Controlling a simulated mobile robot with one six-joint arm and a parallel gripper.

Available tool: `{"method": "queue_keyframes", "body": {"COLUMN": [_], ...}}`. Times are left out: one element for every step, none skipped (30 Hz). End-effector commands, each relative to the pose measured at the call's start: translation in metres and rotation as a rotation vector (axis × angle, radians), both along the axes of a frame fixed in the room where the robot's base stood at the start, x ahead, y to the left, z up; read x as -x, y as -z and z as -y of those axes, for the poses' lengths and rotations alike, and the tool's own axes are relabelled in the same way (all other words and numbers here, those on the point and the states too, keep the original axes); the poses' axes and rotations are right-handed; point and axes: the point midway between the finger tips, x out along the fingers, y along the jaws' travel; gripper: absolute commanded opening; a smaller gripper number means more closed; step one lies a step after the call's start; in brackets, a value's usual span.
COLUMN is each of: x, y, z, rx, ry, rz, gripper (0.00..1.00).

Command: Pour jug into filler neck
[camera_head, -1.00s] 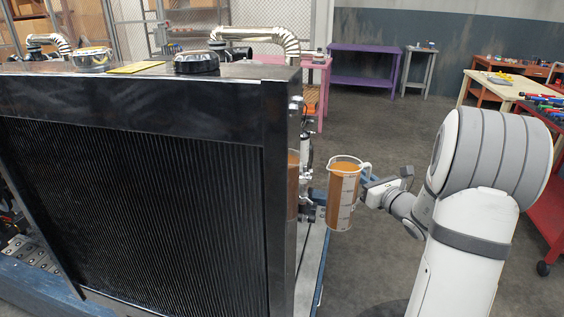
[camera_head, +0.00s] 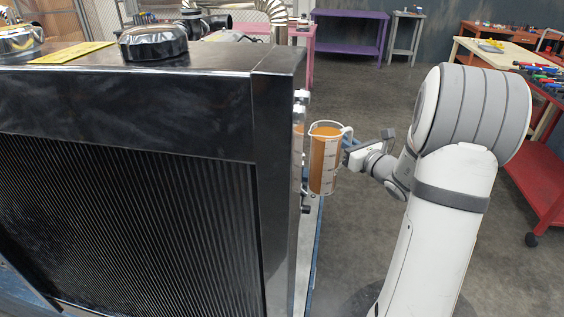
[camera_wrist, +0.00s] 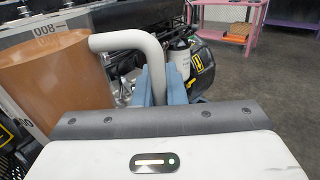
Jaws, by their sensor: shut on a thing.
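The clear measuring jug (camera_head: 325,160) with orange-brown liquid is upright beside the right edge of the black radiator (camera_head: 120,95). My gripper (camera_head: 349,150) is shut on the jug's handle, on the jug's right. In the wrist view, the jug (camera_wrist: 55,85) fills the left side, and its white handle (camera_wrist: 128,41) runs down between my blue-grey fingers (camera_wrist: 157,88). The jug is below the level of that top. I cannot tell which fitting is the filler neck.
A ribbed silver pipe (camera_head: 278,20) rises behind the radiator. A yellow label (camera_head: 72,52) lies on its top. A red cart (camera_head: 540,175) with tools stands at the right, and a purple table (camera_head: 350,35) at the back. The grey floor between is clear.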

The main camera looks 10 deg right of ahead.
Motion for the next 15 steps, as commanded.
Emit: {"method": "queue_keyframes", "body": {"x": [0.000,0.000,0.001,0.001,0.001,0.001,0.002,0.002,0.002,0.003,0.003,0.003,0.003,0.004,0.004], "y": [-0.002,-0.002,-0.003,-0.003,-0.004,-0.005,-0.006,-0.007,-0.008,-0.009,-0.011,-0.012,-0.014,-0.016,-0.018], "z": [0.001,0.002,0.002,0.003,0.004,0.005,0.005,0.006,0.007,0.007,0.007,0.007,0.006,0.006,0.005], "rx": [-0.001,-0.001,0.001,0.003,0.006,0.013,0.020,0.027,0.038,0.048,0.058,0.074,0.086,0.100,0.120], "ry": [0.002,0.003,0.007,0.009,0.010,0.014,0.016,0.017,0.019,0.019,0.020,0.020,0.020,0.020,0.020], "rz": [0.004,0.004,0.004,0.005,0.006,0.009,0.012,0.015,0.019,0.021,0.025,0.030,0.035,0.040,0.047], "gripper": [0.00,0.00,0.00,0.00,0.00,0.00,0.00,0.00,0.00,0.00,0.00,0.00,0.00,0.00,0.00]}}
